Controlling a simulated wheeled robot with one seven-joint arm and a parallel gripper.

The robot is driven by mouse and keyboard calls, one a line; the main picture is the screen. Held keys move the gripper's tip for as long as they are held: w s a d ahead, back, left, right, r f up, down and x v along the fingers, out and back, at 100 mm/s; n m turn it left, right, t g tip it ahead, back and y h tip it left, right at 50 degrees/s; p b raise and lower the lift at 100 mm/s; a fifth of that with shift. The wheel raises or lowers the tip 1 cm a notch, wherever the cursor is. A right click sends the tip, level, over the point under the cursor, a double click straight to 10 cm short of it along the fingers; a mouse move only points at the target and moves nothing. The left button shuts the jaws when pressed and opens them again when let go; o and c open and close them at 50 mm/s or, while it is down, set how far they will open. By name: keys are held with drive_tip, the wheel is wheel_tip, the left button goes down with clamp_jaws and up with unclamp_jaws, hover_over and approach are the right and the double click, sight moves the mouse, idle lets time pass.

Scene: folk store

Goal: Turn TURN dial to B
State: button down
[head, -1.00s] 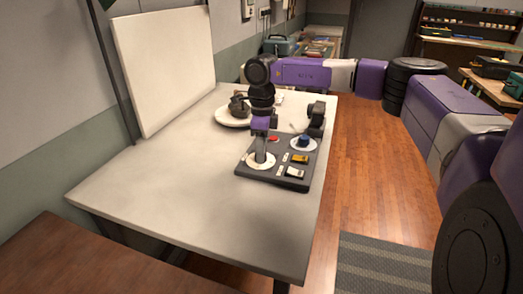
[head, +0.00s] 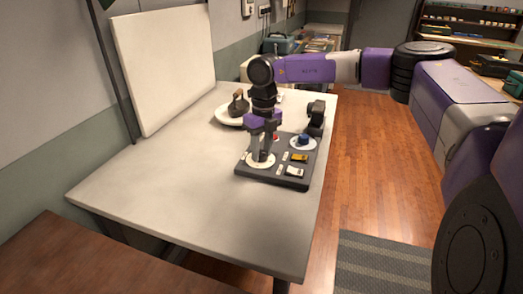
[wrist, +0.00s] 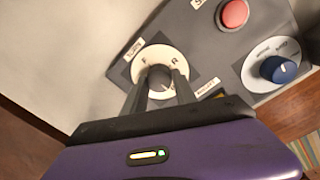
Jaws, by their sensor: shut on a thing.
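The TURN dial has a white round face (wrist: 148,53) with a dark knob (wrist: 160,77) at its middle, on a dark grey control panel (wrist: 207,50). A TURN label is beside it, and two letters show on the face; the right one looks like R or B. My gripper (wrist: 160,74) is shut on the knob, one finger on each side. In the head view my gripper (head: 261,155) points straight down at the dial face (head: 251,163) at the panel's left. The knob's pointer and the lower part of the face are hidden by the fingers.
The panel also carries a red button (wrist: 234,14), a blue knob on a white dial (wrist: 279,70), and yellow (head: 299,157) and white (head: 294,171) switches. A plate (head: 228,118) with a dark object stands behind. The table's left and front (head: 180,190) are clear.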

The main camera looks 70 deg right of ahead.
sight(263, 152)
idle(0.3)
drive_tip(key=c, duration=1)
unclamp_jaws()
drive_tip(key=shift+s+d+r, duration=0.1)
drive_tip(key=shift+d+r, duration=0.05)
drive_tip(key=shift+r, duration=3.75)
